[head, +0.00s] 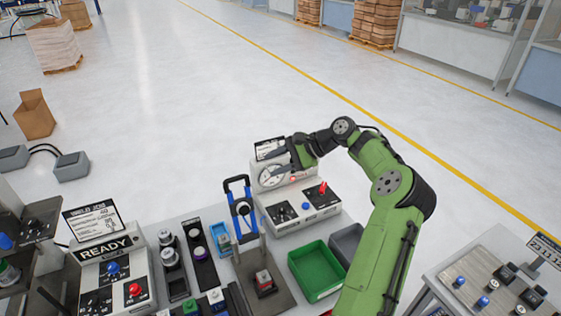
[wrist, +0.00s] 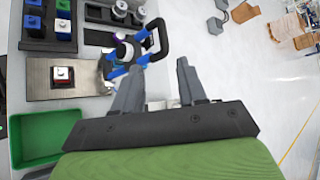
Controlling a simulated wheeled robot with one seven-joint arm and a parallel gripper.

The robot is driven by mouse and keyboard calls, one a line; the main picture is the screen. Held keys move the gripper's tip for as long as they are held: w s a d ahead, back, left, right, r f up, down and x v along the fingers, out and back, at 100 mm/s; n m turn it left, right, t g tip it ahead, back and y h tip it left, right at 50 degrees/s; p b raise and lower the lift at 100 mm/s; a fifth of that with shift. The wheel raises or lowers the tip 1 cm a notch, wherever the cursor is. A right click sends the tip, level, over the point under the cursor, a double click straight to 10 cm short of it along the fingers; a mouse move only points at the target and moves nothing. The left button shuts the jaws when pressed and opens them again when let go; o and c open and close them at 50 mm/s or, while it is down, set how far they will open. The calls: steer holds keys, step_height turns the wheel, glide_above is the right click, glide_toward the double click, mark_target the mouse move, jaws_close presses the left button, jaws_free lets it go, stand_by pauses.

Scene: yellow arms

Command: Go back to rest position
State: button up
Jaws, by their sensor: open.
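My gripper (head: 273,163) is at the end of my green arm, raised in front of a white gauge box with a red knob (head: 300,205) at the back of the bench. In the wrist view my gripper (wrist: 161,68) has its two grey fingers apart with nothing between them. My arm is bent at the elbow and reaches up and left over the bench's right part. The gripper hides part of the gauge box.
A blue-handled fixture (head: 239,195) stands left of the gauge box. A block (head: 264,280) sits on a metal plate, beside a green bin (head: 318,272) and a grey bin (head: 344,243). A READY box (head: 112,270) is at left.

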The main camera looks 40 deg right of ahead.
steer(key=shift+v, duration=0.85)
